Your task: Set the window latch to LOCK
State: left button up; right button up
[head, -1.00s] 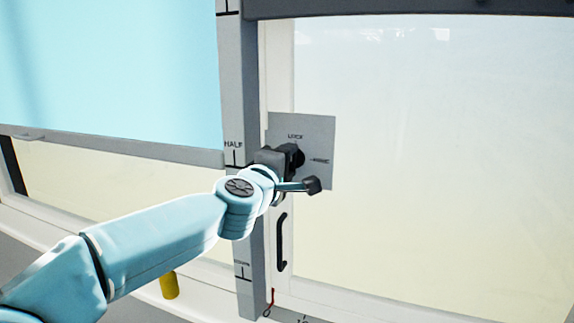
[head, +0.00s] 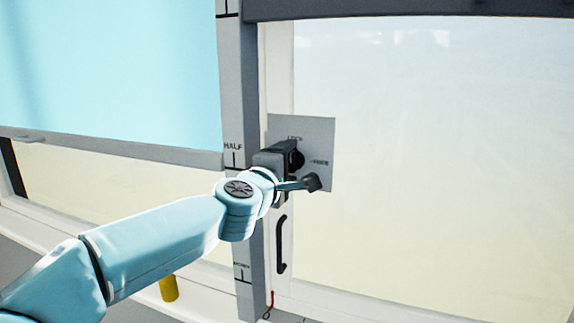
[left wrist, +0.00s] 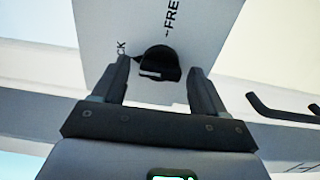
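The window latch is a black round knob (head: 297,159) on a grey plate (head: 320,140) on the window frame. In the head view the word LOCK stands above the knob and FREE to its right. My left gripper (head: 288,157) is at the knob and partly hides it. In the left wrist view the knob (left wrist: 160,62) sits between the two open fingers (left wrist: 158,72), with a small gap on each side. The knob has a white mark on its near face; which label it points at I cannot tell. LOCK is partly hidden there. My right gripper is out of view.
A black handle (head: 281,244) is on the frame below the plate. A grey upright rail (head: 240,100) with HALF marked on it stands left of the plate, and a blue blind (head: 110,75) hangs further left. The glass on the right is clear.

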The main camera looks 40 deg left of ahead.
pick_arm(q)
jog(key=p+v, duration=0.1)
jog(key=v, duration=1.5)
jog(key=shift+p, duration=0.4)
jog(key=shift+s+d, duration=0.1)
jog(key=shift+s, duration=0.05)
